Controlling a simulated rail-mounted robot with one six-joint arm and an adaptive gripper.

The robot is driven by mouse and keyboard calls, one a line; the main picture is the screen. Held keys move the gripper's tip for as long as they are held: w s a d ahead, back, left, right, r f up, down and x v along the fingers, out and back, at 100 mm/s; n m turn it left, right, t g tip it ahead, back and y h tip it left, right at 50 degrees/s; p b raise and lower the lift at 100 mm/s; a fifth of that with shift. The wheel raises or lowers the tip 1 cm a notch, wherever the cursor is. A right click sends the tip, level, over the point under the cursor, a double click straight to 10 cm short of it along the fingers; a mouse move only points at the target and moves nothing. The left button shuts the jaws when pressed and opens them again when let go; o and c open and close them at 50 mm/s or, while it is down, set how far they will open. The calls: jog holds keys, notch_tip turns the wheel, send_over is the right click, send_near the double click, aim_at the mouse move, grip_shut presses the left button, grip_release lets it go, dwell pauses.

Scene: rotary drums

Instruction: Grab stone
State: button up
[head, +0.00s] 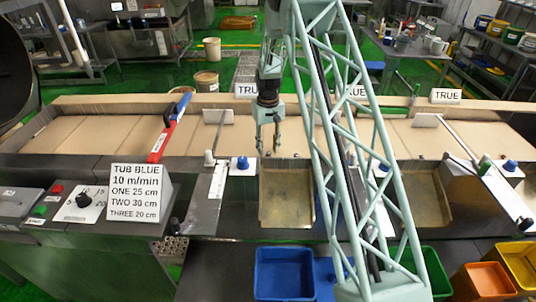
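My gripper (268,150) hangs pointing down over the near edge of the tan conveyor belt (320,139). It is just above the metal chute (287,205). Its two fingers are apart, and I see nothing between them. I cannot make out a stone anywhere in this view. The chute looks empty. My lattice arm hides part of the belt and of the area right of the chute.
A red and blue bar (169,128) and a sign reading TUB BLUE (138,192) stand left. A blue tub (284,274) is below the chute. A green tub (428,268), an orange tub (484,280) and a yellow tub (521,263) are at right.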

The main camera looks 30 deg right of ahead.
jog(key=shift+f, duration=0.4)
jog(key=shift+c, duration=0.3)
jog(key=c, duration=0.9)
